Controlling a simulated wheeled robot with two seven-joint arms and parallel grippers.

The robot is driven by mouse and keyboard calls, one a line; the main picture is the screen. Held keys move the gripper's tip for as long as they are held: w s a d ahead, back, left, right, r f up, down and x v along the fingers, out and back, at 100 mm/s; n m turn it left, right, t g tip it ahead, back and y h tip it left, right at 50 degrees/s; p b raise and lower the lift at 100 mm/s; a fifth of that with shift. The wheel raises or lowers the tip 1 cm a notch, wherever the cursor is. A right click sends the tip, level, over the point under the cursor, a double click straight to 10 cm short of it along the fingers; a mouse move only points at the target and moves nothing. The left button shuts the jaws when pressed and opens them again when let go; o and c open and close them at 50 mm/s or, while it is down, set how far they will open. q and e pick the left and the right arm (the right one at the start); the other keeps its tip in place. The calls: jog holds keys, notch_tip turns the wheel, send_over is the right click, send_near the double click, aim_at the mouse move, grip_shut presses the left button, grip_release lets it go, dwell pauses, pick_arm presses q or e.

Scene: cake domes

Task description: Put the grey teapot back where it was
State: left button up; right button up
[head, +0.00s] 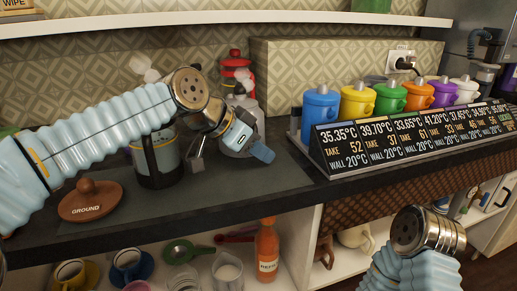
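No teapot shows plainly as grey. A silvery-grey vessel (248,108) stands at the back of the dark counter, under or in front of a red lidded pot (235,66). My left gripper (228,155) hangs in front of it and hides much of it. I cannot tell whether they touch. A dark finger shows at the gripper's left and a blue part at its right; whether it is open or shut is unclear. A dark-based glass jug with a handle (157,163) stands left of the gripper. My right arm's wrist shows at the lower right; its fingers are not visible.
A brown "GROUND" lid (90,201) lies at the counter's left. A slanted number display (400,140) stands on the right, before several coloured lidded mugs (358,101). The shelf below holds cups, a strainer and an orange bottle (266,250). Bare counter lies near the front middle.

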pick_arm(q)
jog(key=o, duration=1.4)
jog(key=shift+c, duration=0.2)
jog(key=shift+r, duration=0.1)
jog(key=shift+v, duration=3.65)
